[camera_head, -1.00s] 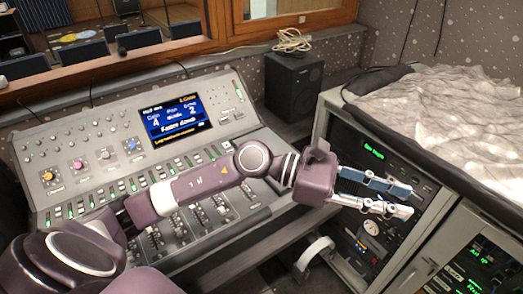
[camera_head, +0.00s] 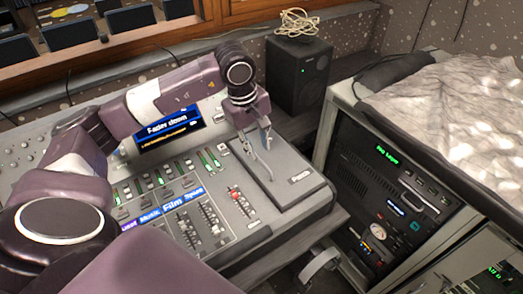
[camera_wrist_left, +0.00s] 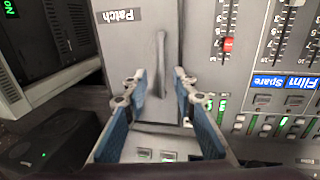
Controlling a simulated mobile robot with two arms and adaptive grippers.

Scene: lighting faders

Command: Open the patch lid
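The patch lid (camera_head: 293,190) is a flat grey panel at the right end of the mixing console, labelled "Patch". It lies shut, level with the console. In the left wrist view the lid (camera_wrist_left: 125,55) carries a slim grey bar handle (camera_wrist_left: 162,62). My left gripper (camera_head: 257,145) points down over the lid. In the left wrist view its blue-padded fingers (camera_wrist_left: 160,82) are apart, one on each side of the handle's near end, with gaps visible. Whether the fingertips touch the lid is unclear. My right gripper is not in view.
Rows of faders, one with a red cap (camera_head: 235,194), lie left of the lid. A black speaker (camera_head: 298,72) stands behind it. A rack cabinet (camera_head: 345,175) stands to the right across a narrow gap, with crumpled pale cloth (camera_head: 440,110) on top.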

